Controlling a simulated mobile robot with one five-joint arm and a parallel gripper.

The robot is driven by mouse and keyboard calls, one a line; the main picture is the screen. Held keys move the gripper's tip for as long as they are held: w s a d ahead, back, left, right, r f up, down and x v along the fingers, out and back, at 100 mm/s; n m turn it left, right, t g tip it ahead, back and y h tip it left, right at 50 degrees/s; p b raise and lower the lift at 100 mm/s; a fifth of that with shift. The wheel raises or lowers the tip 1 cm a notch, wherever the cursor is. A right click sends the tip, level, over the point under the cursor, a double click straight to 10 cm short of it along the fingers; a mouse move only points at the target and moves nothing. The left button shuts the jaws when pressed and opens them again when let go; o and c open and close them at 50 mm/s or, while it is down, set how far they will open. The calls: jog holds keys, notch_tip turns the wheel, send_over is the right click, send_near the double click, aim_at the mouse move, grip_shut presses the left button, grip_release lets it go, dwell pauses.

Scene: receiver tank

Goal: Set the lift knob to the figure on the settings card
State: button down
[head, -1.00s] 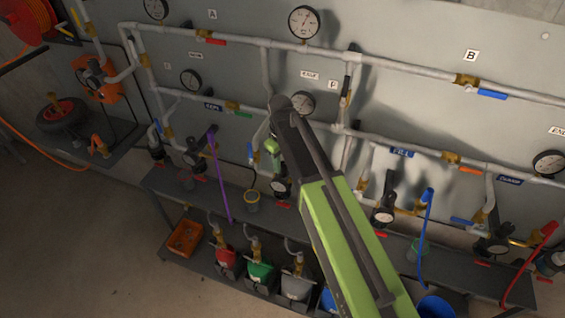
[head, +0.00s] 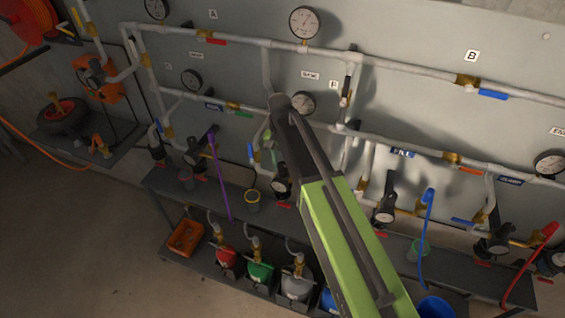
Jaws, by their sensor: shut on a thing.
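My arm reaches up from the bottom, its green link in front, and bends down to the middle regulator. My gripper (head: 280,168) is at that regulator, mostly hidden behind my own arm, and is shut on its dark knob. I take this knob to be the lift knob, but no lift label can be read. A small gauge (head: 282,187) shows at the regulator's lower end; its reading is too small to tell. A round gauge (head: 302,103) sits just above, partly covered by the arm. I cannot pick out the settings card or its figure.
Similar regulators stand left (head: 195,152) and right (head: 384,205). Pipes and valve handles cross the grey panel (head: 410,40). Open floor is at lower left.

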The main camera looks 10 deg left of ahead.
aim_at(281, 163)
jog(key=m, duration=0.3)
jog(key=shift+m, duration=2.3)
jog(key=c, duration=0.9)
grip_release()
jog(key=shift+c, duration=0.2)
notch_tip(281, 163, up, 18)
jog(key=p, duration=1.7)
jog(key=shift+w+a+f, duration=0.2)
jog(key=shift+a+f, duration=0.05)
